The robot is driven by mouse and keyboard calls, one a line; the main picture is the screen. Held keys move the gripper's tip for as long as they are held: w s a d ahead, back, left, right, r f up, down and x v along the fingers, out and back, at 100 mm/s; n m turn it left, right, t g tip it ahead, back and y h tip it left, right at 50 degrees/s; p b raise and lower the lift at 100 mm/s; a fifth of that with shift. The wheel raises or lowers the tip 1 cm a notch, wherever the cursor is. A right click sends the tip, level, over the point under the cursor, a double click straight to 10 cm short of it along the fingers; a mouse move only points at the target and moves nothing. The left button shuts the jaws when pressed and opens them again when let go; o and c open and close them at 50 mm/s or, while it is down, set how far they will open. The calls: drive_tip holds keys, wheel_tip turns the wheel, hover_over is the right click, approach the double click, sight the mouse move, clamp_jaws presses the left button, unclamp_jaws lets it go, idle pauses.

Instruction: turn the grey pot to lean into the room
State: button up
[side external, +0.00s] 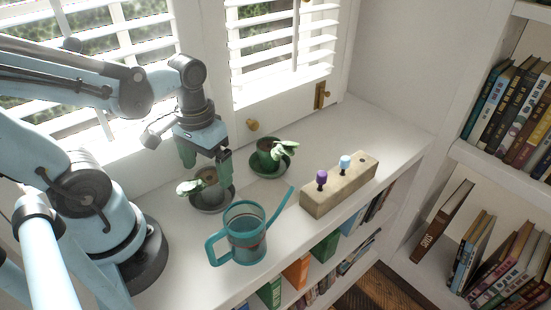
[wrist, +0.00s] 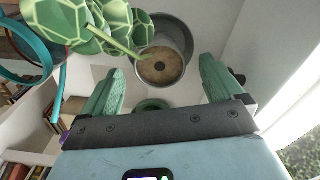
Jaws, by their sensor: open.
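The grey pot (side external: 211,196) stands upright on a grey saucer (side external: 214,210) on the white sill. Its green leafy plant (side external: 188,188) leans out to the left, over the rim. The wrist view shows the pot (wrist: 166,86) with brown soil, and its large patterned leaves (wrist: 75,22) hang off to the left. My gripper (side external: 207,165) is open and empty, pointing down just above the grey pot. In the wrist view the green fingers of my gripper (wrist: 158,70) stand apart either side of the pot. I cannot tell whether they touch it.
A dark green pot (side external: 264,146) with a plant stands on a green saucer behind right. A teal watering can (side external: 246,247) stands in front. A wooden block (side external: 335,193) with purple and blue pegs is at right. Shuttered windows are close behind; bookshelves lie below and right.

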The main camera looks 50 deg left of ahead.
wheel_tip(320, 180, up, 9)
drive_tip(key=w+d+f+m+t, duration=0.2)
drive_tip(key=w+m+t, duration=0.1)
drive_tip(key=w+t, duration=0.3)
drive_tip(key=shift+w+d+f, duration=0.2)
drive_tip(key=shift+w+f, duration=0.05)
drive_tip(key=shift+w, duration=0.55)
drive_tip(key=shift+w+d+r+m+t, duration=0.15)
drive_tip(key=shift+w+m+t, duration=0.15)
drive_tip(key=shift+w+t, duration=0.25)
drive_tip(key=shift+s, duration=0.1)
drive_tip(key=shift+s, duration=0.1)
drive_tip(key=r+n+g, duration=0.1)
drive_tip(key=n+g, duration=0.3)
drive_tip(key=g, duration=0.3)
hover_over(210, 178)
drive_tip(key=shift+s+d+f, duration=0.1)
drive_tip(key=shift+d+f, duration=0.05)
drive_tip(key=shift+f, duration=2.75)
drive_tip(key=shift+s+d+f, duration=0.1)
drive_tip(key=shift+d+f, duration=0.05)
drive_tip(key=shift+f, duration=2.75)
